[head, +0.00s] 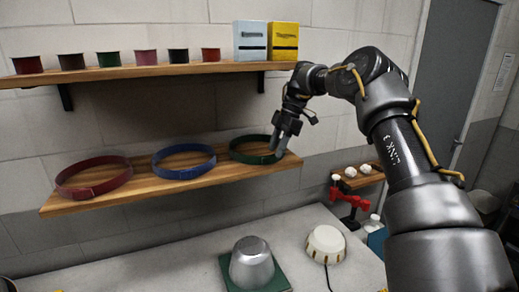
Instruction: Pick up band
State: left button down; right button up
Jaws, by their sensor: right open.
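Three bands rest on the lower wooden shelf (145,192): a red band (90,192) at left, a blue band (185,173) in the middle and a green band (247,158) at right. My right gripper (279,150) is open and points down at the right side of the green band. Its fingers overlap the band's right edge in the picture; I cannot tell whether they touch it or straddle it. The fingers hide a little of that edge. My left gripper is not in view.
The upper shelf (150,72) holds several ribbon-like spools, a pale blue box (250,41) and a yellow box (283,42). Below, a metal hat-shaped block (251,263) on a green base and a cream round device (325,244) stand on the grey table (190,270).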

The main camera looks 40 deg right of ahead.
aim_at(268, 156)
jog(key=shift+w+a+r+p, duration=0.15)
jog(key=shift+a+p, duration=0.05)
jog(key=shift+a, duration=0.25)
jog(key=shift+w+a+r+p, duration=0.1)
jog(key=shift+a+r+p, duration=0.05)
jog(key=shift+a, duration=0.3)
jog(key=x, duration=0.2)
jog(key=shift+a+f+p, duration=0.15)
jog(key=shift+f+p, duration=0.15)
jog(key=shift+w+f, duration=0.15)
jog(key=shift+f, duration=0.35)
grip_shut()
